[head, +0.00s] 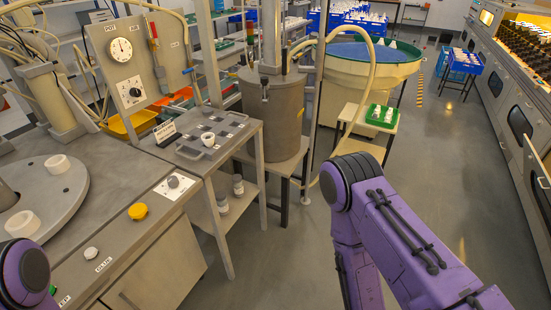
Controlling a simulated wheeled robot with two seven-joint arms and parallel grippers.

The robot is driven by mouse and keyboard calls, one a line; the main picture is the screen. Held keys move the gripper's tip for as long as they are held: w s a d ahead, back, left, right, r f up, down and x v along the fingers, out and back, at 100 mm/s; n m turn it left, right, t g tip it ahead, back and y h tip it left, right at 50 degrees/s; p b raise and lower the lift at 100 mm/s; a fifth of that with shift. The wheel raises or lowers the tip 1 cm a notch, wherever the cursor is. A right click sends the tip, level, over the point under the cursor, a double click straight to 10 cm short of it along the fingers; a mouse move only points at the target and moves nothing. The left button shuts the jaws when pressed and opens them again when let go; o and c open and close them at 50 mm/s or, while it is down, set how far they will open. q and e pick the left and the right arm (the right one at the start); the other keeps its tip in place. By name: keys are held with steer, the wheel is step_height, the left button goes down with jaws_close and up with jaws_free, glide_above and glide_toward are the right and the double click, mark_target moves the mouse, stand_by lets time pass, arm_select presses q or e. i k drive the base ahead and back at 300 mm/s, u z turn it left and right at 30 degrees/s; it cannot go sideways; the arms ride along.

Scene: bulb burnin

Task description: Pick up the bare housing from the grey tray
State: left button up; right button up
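A grey tray (232,124) lies on a small metal side table in the middle left of the head view. A small white cup-shaped piece, which looks like the bare housing (208,139), stands upright on the tray. Nothing of mine touches it. My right arm shows as purple links at the lower right, bent at a joint to the right of the table; its gripper is out of view. Only a purple joint of my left arm shows at the bottom left corner; its gripper is out of view too.
A round grey plate (66,193) with white cups and a bench with a yellow button (138,211) stand left of the side table. A grey drum (272,110) stands behind. Open floor lies to the right.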

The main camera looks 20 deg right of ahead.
mark_target(209, 143)
steer(key=z, duration=0.3)
steer(key=i, duration=0.45)
steer(key=u, duration=0.1)
steer(key=k, duration=0.5)
steer(key=z, duration=1.6)
steer(key=i, duration=1.35)
steer(key=u, duration=1.3)
